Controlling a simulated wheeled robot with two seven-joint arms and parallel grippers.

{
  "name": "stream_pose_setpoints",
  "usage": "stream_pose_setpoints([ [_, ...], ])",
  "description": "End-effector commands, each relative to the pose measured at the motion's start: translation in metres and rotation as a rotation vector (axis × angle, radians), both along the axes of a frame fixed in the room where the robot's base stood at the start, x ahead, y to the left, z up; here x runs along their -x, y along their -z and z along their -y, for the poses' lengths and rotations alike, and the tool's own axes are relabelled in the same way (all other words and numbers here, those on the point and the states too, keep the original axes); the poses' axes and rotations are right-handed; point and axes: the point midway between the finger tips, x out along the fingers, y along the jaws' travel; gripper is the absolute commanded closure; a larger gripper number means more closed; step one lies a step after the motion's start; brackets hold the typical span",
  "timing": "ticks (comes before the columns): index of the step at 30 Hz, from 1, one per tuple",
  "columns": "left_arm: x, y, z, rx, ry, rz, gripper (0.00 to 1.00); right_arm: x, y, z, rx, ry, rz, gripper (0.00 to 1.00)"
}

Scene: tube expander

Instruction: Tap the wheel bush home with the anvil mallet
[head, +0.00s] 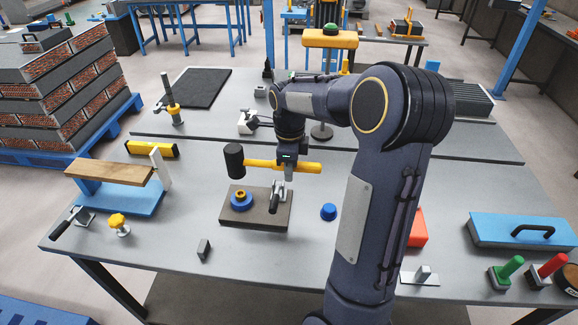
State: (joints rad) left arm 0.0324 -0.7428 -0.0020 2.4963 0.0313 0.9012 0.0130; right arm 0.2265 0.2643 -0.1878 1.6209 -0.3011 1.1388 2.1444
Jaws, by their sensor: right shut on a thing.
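My right gripper (288,173) is shut on the yellow handle of the anvil mallet (262,164). The mallet's black head (234,160) points left and hangs a little above the blue wheel, apart from it. The blue wheel (241,206) lies on a dark brown board (262,219), with the yellow bush (240,195) standing up at its centre. I cannot tell how deep the bush sits. A toggle clamp (276,197) with a black handle stands on the board right of the wheel. My left gripper is not in view.
A blue knob-like part (328,211) and a small dark block (204,249) stand near the board. A wooden plank on a blue stand (120,197) is at left. A blue box (520,230) and green and red handles are at right.

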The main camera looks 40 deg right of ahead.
Motion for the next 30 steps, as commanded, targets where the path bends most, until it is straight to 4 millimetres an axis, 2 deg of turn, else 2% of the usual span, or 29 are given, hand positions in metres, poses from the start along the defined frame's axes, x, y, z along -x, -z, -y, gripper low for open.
stream_pose_setpoints([
  [23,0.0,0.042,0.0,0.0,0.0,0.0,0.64,-0.001,0.061,0.0,0.001,-0.002,0.002,1.0],
  [30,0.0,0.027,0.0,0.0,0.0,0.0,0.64,-0.001,0.044,0.0,0.001,-0.002,0.005,1.0],
])
